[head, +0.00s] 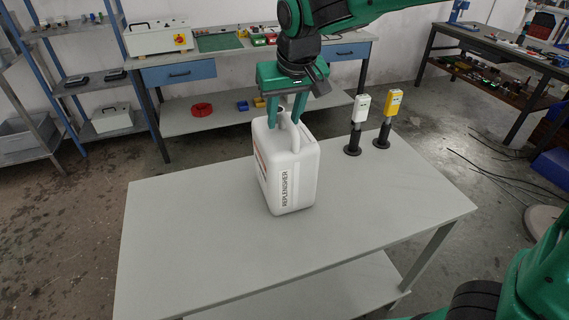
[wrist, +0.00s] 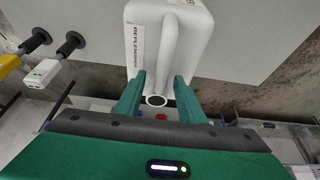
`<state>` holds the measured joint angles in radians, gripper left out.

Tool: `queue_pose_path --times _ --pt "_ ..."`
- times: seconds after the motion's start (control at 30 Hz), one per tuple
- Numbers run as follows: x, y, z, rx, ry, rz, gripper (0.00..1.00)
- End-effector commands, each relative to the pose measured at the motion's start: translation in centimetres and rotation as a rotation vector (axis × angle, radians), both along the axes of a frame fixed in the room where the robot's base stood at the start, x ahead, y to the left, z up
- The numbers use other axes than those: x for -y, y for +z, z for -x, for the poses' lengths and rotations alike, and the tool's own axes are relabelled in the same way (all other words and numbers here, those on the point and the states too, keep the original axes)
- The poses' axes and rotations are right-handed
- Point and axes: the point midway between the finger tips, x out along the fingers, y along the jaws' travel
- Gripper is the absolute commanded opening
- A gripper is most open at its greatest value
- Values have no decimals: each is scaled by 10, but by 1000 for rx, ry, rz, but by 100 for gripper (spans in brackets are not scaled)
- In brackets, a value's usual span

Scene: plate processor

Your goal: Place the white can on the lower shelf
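The white can (head: 290,180), labelled REPLENISHER, stands upright on the grey table top (head: 180,230). It also shows in the wrist view (wrist: 196,45), with its handle (wrist: 168,50) running towards my gripper. My gripper (head: 286,118) points down over the top of the can. In the wrist view its two green fingers (wrist: 160,82) are apart, one on each side of the handle end, with visible gaps; no firm grip shows. The lower shelf (head: 330,290) under this table is partly visible below the front edge and looks bare; most of it is hidden by the top.
A white device (head: 360,110) and a yellow device (head: 392,104) stand on black posts at the table's back right. The left and front of the table top are clear. A bench with blue drawers (head: 180,73) stands behind, with bins on its under-shelf (head: 170,118).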

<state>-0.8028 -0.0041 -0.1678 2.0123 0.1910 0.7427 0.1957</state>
Motion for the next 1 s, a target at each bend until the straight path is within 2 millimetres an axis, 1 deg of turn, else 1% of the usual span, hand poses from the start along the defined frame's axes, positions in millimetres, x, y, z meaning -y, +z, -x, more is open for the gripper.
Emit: queue_pose_path --times 0.2,0.23,0.27,0.3,0.37,0.4,1.0 --pt "0 -1 -1 0 0 0 36" --pt "0 -1 -1 0 0 0 33" --pt "0 -1 -1 0 0 0 26" --pt "0 -1 -1 0 0 0 17" --pt "0 -1 -1 0 0 0 2" --pt "0 -1 -1 0 0 0 0" --pt "0 -1 -1 1 -1 -1 0"
